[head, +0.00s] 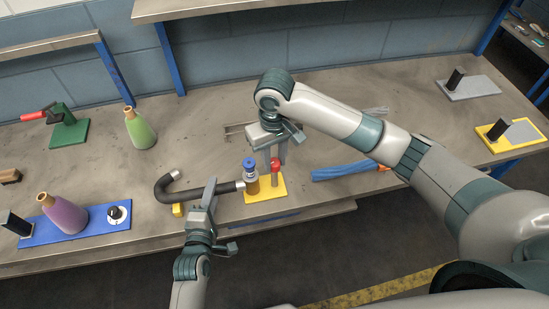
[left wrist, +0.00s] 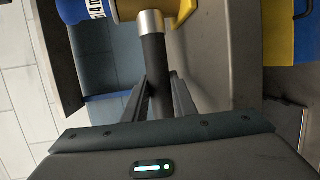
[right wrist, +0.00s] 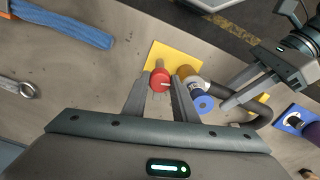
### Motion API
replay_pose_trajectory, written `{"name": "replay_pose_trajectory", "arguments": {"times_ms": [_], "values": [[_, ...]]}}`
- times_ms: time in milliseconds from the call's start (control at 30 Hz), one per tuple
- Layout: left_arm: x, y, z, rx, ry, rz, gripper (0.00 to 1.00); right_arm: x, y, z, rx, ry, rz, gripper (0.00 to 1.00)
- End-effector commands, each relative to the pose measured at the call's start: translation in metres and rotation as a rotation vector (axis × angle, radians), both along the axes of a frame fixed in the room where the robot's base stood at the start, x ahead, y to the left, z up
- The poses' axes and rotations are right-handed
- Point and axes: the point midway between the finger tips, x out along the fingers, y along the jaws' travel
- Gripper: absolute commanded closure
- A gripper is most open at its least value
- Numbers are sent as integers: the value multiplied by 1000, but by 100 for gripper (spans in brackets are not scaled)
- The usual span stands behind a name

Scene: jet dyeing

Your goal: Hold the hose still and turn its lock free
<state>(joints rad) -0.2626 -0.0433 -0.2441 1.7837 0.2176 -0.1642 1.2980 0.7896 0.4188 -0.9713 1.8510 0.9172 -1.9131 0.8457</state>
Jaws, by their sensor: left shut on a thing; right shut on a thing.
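A black hose (head: 225,187) ends in a silver collar (left wrist: 150,23) at a brass fitting with a blue cap (head: 249,163). The fitting stands on a yellow plate (head: 266,196), also seen in the right wrist view (right wrist: 160,55). My left gripper (left wrist: 158,98) is shut on the straight part of the hose, just behind the collar. A red knob (head: 275,166) stands upright on the same plate, right of the fitting. My right gripper (right wrist: 160,97) is shut on the red knob from above, with a finger on each side. The lower stem is partly hidden.
A blue hose (head: 342,171) lies right of the plate. A blue tray (head: 75,232) with a purple bottle (head: 63,213) is at the left. A green bottle (head: 139,130) and a green stand (head: 68,130) are behind. The bench's front edge runs close to the plate.

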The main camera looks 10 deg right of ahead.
Motion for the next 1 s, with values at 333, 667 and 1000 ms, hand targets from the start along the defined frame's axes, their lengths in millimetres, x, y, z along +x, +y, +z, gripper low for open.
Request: {"name": "replay_pose_trajectory", "arguments": {"times_ms": [333,667,1000], "values": [[-1,0,-2,1,5,0,99,1,0,1,0,-2,-5,97],[-1,0,-2,1,5,0,99,0,0,0,0,-1,-3,55],[-1,0,-2,1,5,0,99,1,0,15,1,-2,-3,55]]}}
